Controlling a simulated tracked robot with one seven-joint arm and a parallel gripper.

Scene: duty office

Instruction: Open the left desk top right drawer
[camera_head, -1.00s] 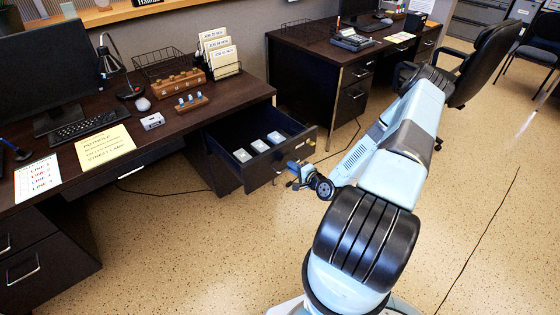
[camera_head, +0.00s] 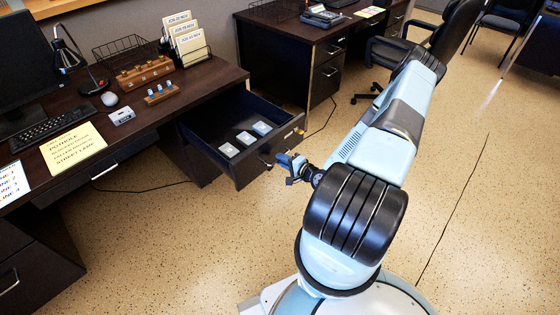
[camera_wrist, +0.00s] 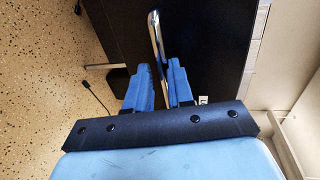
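The left desk (camera_head: 215,82) has its top right drawer (camera_head: 218,163) pulled well out. Several small pale boxes lie inside it. The drawer's dark front faces my arm. My gripper (camera_head: 284,160) is at that front. In the wrist view the silver drawer handle (camera_wrist: 156,36) runs between the two blue fingers of my gripper (camera_wrist: 160,78), which are close together on either side of it. The fingers look shut on the handle, though the exact contact is partly hidden. The dark drawer front (camera_wrist: 205,40) fills the area beside the handle.
A second desk (camera_head: 285,38) with a phone (camera_head: 322,15) stands behind the drawer. A black office chair (camera_head: 455,38) is at the upper right. A cable (camera_head: 150,190) lies on the floor under the left desk.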

